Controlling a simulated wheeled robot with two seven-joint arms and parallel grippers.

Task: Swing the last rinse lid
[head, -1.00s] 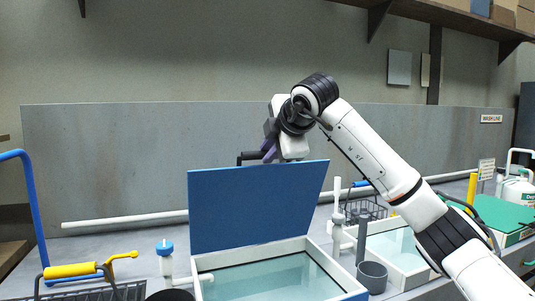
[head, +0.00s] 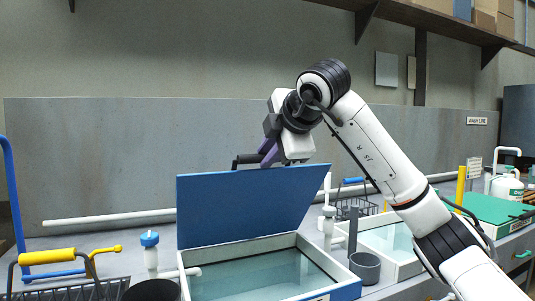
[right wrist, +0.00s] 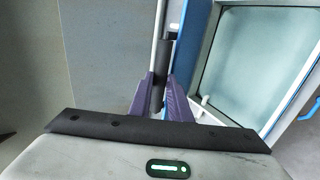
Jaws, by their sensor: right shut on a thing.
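The blue lid (head: 245,205) stands raised at the back of a white-rimmed tank of clear water (head: 265,278), its top leaning toward me. A black handle (head: 248,159) sits at its top edge. My right gripper (head: 268,153) is shut on this handle. In the right wrist view, the purple fingers (right wrist: 160,98) close around the dark handle (right wrist: 164,62), with the lid's blue edge (right wrist: 193,40) and the water tank (right wrist: 265,55) to the right. My left gripper is not in view.
A second open tank (head: 392,240) and a grey cup (head: 365,267) stand to the right, with a green lid (head: 490,215) beyond. A white-and-blue bottle (head: 150,250) and a rack with a yellow-handled tool (head: 47,257) are at the left.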

